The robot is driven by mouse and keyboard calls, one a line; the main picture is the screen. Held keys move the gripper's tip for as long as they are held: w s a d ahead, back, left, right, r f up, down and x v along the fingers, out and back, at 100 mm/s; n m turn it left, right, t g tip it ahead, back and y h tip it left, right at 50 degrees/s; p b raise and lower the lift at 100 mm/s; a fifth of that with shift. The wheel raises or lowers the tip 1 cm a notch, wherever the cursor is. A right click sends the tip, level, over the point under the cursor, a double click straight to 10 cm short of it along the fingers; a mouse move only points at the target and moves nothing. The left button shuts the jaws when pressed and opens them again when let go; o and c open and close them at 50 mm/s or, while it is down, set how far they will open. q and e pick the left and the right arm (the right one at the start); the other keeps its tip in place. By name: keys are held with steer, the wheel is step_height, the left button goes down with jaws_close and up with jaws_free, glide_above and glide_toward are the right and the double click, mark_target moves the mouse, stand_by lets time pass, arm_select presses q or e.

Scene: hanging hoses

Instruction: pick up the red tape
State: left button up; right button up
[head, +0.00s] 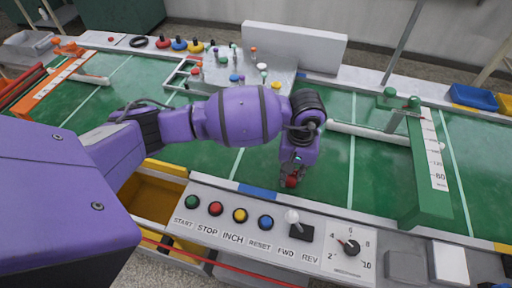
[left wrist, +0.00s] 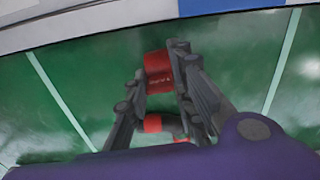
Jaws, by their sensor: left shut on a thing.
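The red tape (left wrist: 158,72) is a small red roll-like piece on the green work surface, near the front edge. My left gripper (head: 292,178) reaches down to it, and its fingers are shut on it. In the left wrist view the gripper (left wrist: 160,85) has a finger on each side of the red piece. A second red part (left wrist: 163,124) shows lower between the fingers; I cannot tell whether it belongs to the same thing. In the head view only a little of the red tape (head: 292,181) shows below the fingers. My right gripper is out of view.
A control panel (head: 262,222) with several buttons, a lever and a dial runs along the front edge. A green guide with a scale (head: 432,165) stands to the right. Small coloured parts crowd a grey plate (head: 270,80) behind. Green surface is clear right of my gripper.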

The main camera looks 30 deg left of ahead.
arm_select(q)
steer(key=shift+w+r, duration=0.1)
steer(key=shift+r, duration=0.05)
steer(key=shift+r, duration=0.5)
step_height(320, 180, up, 2)
steer(key=shift+r, duration=0.1)
steer(key=s+r, duration=0.5)
steer(key=s, duration=0.2)
steer(key=s+d+r+b, duration=0.1)
steer(key=s+r, duration=0.3)
steer(key=s, duration=0.3)
steer(key=shift+d+r, duration=0.25)
steer(key=shift+r, duration=0.1)
steer(key=shift+o, duration=1.1)
jaws_close()
